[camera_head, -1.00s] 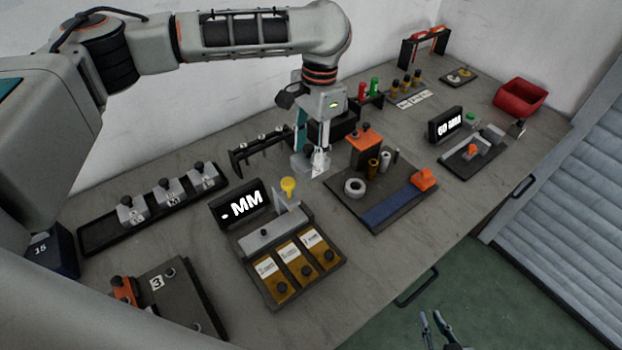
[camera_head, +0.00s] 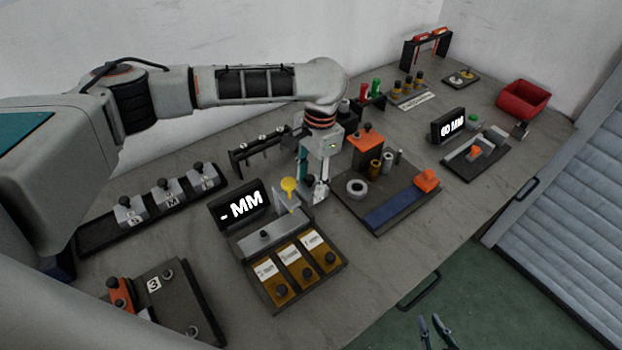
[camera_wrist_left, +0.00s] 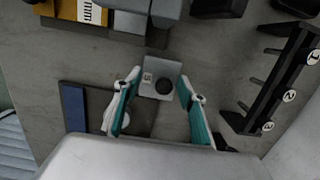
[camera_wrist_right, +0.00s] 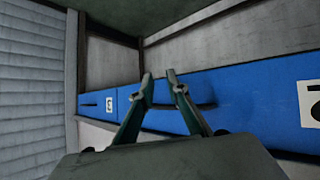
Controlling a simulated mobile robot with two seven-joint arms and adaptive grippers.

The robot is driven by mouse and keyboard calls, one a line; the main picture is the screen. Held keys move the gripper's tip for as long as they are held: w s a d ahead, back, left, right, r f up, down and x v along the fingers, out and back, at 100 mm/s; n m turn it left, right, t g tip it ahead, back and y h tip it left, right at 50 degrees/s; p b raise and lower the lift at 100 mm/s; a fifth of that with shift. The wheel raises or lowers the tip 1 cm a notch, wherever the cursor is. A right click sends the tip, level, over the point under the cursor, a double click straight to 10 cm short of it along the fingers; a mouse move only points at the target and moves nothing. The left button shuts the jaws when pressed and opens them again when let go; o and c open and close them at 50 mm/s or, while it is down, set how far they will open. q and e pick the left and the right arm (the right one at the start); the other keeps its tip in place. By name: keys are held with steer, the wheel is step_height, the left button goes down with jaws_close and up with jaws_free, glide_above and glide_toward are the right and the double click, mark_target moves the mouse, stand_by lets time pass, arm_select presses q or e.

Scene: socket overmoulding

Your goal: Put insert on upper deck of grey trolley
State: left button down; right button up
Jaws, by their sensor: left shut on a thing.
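A small silver-grey block (camera_wrist_left: 162,76), which looks like the insert, has a dark round knob and a small label in the left wrist view. My left gripper (camera_head: 318,197) is shut on it; its fingertips lie on either side of the block in the left wrist view (camera_wrist_left: 158,76). The gripper is low over the bench, right of the gauge station with the yellow knob (camera_head: 289,186). My right gripper (camera_head: 434,322) is empty, its fingers apart, low in front of the bench. It faces blue drawer fronts (camera_wrist_right: 255,95) in the right wrist view. I cannot make out a grey trolley.
A display reading "- MM" (camera_head: 240,205) stands left of my left gripper. A station with an orange block (camera_head: 366,138) stands close on its right. A black numbered rack (camera_head: 262,152) is behind. A red bin (camera_head: 522,98) is at the far right. Bare bench lies along the front edge.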

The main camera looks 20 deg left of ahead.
arm_select(q)
steer(key=shift+r, duration=0.1)
steer(key=shift+p, duration=0.55)
steer(key=c, duration=1.2)
jaws_free()
steer(key=shift+f, duration=0.2)
